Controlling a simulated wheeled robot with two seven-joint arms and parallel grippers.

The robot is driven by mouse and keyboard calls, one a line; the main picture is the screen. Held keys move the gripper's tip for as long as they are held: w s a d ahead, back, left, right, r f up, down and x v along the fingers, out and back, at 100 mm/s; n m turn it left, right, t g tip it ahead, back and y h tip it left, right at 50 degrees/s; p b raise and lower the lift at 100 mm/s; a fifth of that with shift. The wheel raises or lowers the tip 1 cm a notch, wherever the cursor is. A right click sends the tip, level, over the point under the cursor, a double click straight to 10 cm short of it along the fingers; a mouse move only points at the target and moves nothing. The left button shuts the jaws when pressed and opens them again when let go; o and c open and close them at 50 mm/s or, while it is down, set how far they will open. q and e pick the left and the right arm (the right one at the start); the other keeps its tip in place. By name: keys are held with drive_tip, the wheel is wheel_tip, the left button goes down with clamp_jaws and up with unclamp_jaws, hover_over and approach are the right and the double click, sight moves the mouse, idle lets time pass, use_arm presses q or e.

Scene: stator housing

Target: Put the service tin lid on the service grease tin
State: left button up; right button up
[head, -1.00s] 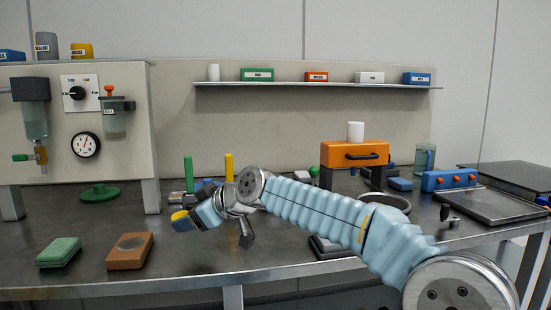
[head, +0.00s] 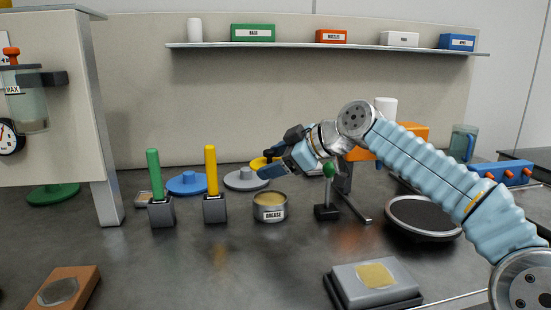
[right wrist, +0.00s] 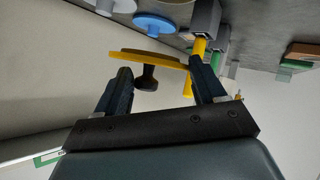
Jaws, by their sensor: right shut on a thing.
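The service grease tin (head: 269,207) is a short grey cylinder labelled GREASE, with a tan top surface, upright on the bench in the head view. My right gripper (head: 271,163) is above the tin and shut on the service tin lid (head: 259,163), a yellow disc that the gripper partly hides. The lid also shows in the right wrist view (right wrist: 150,57), with a dark knob on the gripper's side, between the fingers of my right gripper (right wrist: 163,75). The lid is apart from the tin. My left gripper is not in view.
A yellow-handled tool (head: 211,170) and a green-handled tool (head: 154,175) stand in blocks left of the tin. A blue disc (head: 187,184) and grey disc (head: 247,180) lie behind. A small stand (head: 327,212) is close right. The bench before the tin is clear.

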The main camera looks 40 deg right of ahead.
sight(276, 205)
drive_tip(key=shift+s, duration=0.1)
wheel_tip(276, 205, down, 4)
drive_tip(key=b, duration=0.4)
drive_tip(key=shift+f, duration=0.15)
drive_tip(key=shift+f+b, duration=1.05)
drive_tip(key=shift+r, duration=0.15)
drive_tip(key=shift+f, duration=0.35)
drive_tip(key=shift+f+b, duration=0.15)
drive_tip(key=shift+b, duration=0.15)
